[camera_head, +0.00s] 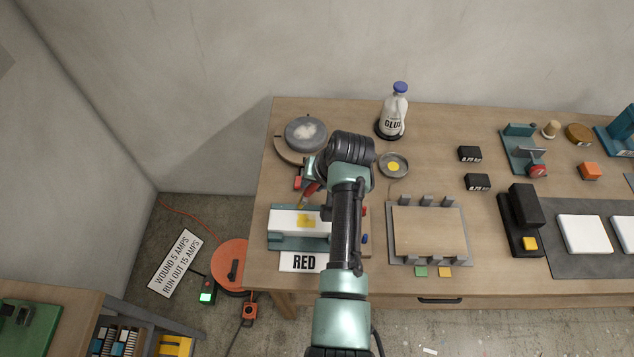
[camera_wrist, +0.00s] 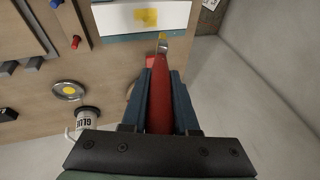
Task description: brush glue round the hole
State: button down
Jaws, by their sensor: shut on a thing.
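My gripper (camera_wrist: 162,75) is shut on a red-handled brush (camera_wrist: 160,105). The brush's metal collar and tip show ahead of the fingers, close to the lower edge of a white panel (camera_wrist: 115,18). In the head view the white panel (camera_head: 283,220) stands in a teal holder (camera_head: 285,242). A yellow patch (camera_head: 306,220) lies on the panel; I cannot make out a hole within it. The brush (camera_head: 310,189) is just above the panel, and contact cannot be told. A dish (camera_head: 393,166) with a yellow middle and the glue bottle (camera_head: 396,112) stand behind to the right.
A round grey-topped piece (camera_head: 306,135) stands at the bench's back left. A board in a clamp frame (camera_head: 429,230) sits right of my arm. Black blocks (camera_head: 470,154) stand farther right.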

jog(key=d+f+b, duration=0.5)
jog(key=f+b, duration=0.1)
jog(key=f, duration=0.2)
jog(key=a+r, duration=0.1)
jog(key=a+r+p, duration=0.1)
jog(key=a, duration=0.1)
jog(key=a+r+p, duration=0.1)
jog(key=a, duration=0.1)
jog(key=shift+w+a+r, duration=0.1)
jog(key=shift+r, duration=0.05)
jog(key=shift+d+r+p, duration=0.2)
jog(key=shift+r+p, duration=2.25)
jog(key=shift+r, duration=0.3)
